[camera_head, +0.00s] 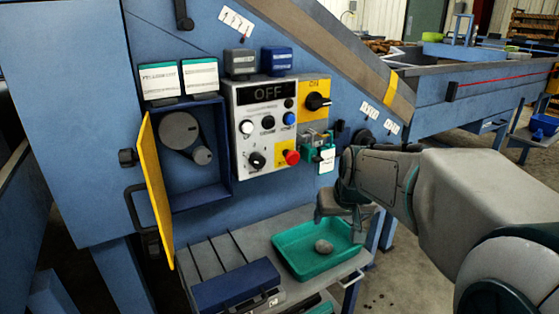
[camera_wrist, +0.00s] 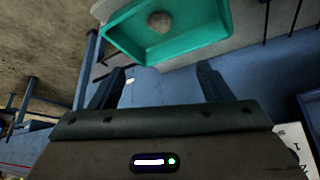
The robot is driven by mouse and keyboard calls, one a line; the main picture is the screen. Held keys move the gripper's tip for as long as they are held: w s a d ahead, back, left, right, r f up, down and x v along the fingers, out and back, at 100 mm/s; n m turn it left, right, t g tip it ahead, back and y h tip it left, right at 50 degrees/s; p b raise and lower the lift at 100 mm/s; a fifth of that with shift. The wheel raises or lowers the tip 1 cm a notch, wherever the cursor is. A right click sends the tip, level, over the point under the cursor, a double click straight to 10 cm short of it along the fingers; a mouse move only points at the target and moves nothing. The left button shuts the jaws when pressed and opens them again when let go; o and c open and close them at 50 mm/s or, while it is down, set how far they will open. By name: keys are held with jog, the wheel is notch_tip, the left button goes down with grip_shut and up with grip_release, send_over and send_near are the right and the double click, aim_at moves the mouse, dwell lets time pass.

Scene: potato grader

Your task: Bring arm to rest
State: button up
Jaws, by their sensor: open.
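My arm (camera_head: 440,195) reaches in from the right in the head view, bent at the elbow. My gripper (camera_head: 345,205) hangs in front of the machine, above the right edge of the green tray (camera_head: 283,262). In the wrist view my gripper (camera_wrist: 158,88) has its two fingers spread apart with nothing between them. The tray (camera_wrist: 215,35) lies beyond the fingertips there. A single round grey-brown potato or stone (camera_head: 323,246) lies in the tray, apart from the fingers; it also shows in the wrist view (camera_wrist: 160,21).
The control panel (camera_head: 262,130) reads OFF. A yellow guard door (camera_head: 155,190) stands open beside a belt-pulley recess (camera_head: 190,155). A blue toolbox (camera_head: 235,285) lies on the grey cart (camera_head: 195,262). A green tag and lock (camera_head: 322,155) hang at the panel's right.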

jog(key=s+a+r+g+p, duration=0.2)
jog(key=s+r+g+p, duration=0.1)
jog(key=s+r+p, duration=1.6)
jog(key=p, duration=0.5)
jog(key=shift+s+r+p, duration=0.2)
jog(key=shift+r+p, duration=0.15)
jog(key=shift+r, duration=0.05)
